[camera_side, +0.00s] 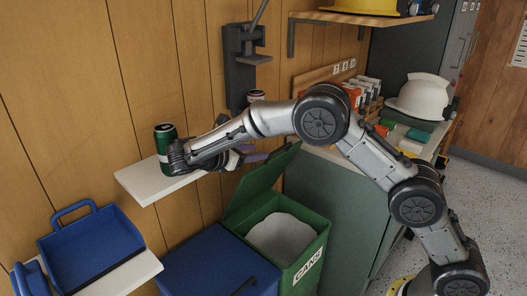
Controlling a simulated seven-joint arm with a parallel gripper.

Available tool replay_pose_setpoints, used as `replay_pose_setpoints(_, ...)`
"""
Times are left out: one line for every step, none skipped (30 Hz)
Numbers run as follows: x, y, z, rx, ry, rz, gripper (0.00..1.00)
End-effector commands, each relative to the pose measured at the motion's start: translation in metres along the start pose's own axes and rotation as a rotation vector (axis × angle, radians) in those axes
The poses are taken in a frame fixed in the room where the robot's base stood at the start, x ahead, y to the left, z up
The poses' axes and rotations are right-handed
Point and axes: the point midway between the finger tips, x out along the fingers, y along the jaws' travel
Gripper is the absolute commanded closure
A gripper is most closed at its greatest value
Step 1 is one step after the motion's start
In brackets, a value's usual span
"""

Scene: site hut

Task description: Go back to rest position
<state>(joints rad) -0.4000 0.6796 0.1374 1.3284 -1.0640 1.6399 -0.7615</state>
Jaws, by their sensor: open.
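My gripper (176,157) is at the white wall shelf (150,186), with my arm reaching in from the right. A green can (165,139) stands upright on the shelf at the fingertips; its lower right side is partly covered by the gripper. The jaws are open, and I cannot tell whether a finger touches the can.
Below stand a green bin labelled CANS (308,262) with its lid up and a blue bin (205,264), lid shut. A blue dustpan (92,248) sits at lower left. A cabinet with a white helmet (418,97) and boxes stands right. A dark bracket (238,70) is on the wall.

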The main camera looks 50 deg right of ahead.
Motion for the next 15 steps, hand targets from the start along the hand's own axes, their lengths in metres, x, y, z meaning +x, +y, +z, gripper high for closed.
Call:
replay_pose_setpoints(-0.004, 0.0001, -0.0002, 0.0, 0.0, 0.0, 0.55)
replay_pose_setpoints(-0.0055, 0.0, -0.0003, 0.0, 0.0, 0.0, 0.55)
replay_pose_setpoints(-0.0072, -0.0001, -0.0004, 0.0, 0.001, 0.0, 0.55)
replay_pose_setpoints(-0.008, -0.0002, -0.0005, -0.001, 0.001, 0.0, 0.55)
replay_pose_setpoints(-0.0085, -0.0003, -0.0005, -0.001, 0.001, -0.001, 0.55)
replay_pose_setpoints(-0.0089, -0.0003, -0.0005, -0.001, 0.001, -0.001, 0.55)
replay_pose_setpoints(-0.009, -0.0003, -0.0005, -0.001, 0.001, -0.001, 0.55)
replay_pose_setpoints(-0.009, -0.0004, -0.0005, -0.001, 0.001, -0.001, 0.55)
replay_pose_setpoints(-0.0089, -0.0003, -0.0004, -0.001, 0.001, -0.001, 0.55)
replay_pose_setpoints(-0.0088, -0.0003, -0.0004, -0.001, 0.001, -0.001, 0.55)
replay_pose_setpoints(-0.0088, -0.0003, -0.0004, -0.001, 0.001, -0.001, 0.55)
replay_pose_setpoints(-0.0087, -0.0003, -0.0004, -0.001, 0.0, -0.001, 0.55)
replay_pose_setpoints(-0.0085, -0.0003, -0.0003, 0.0, 0.0, -0.001, 0.55)
replay_pose_setpoints(-0.0075, -0.0003, 0.0001, 0.0, 0.0, -0.003, 0.55)
replay_pose_setpoints(-0.005, 0.0, 0.0029, 0.006, 0.0, -0.008, 0.55)
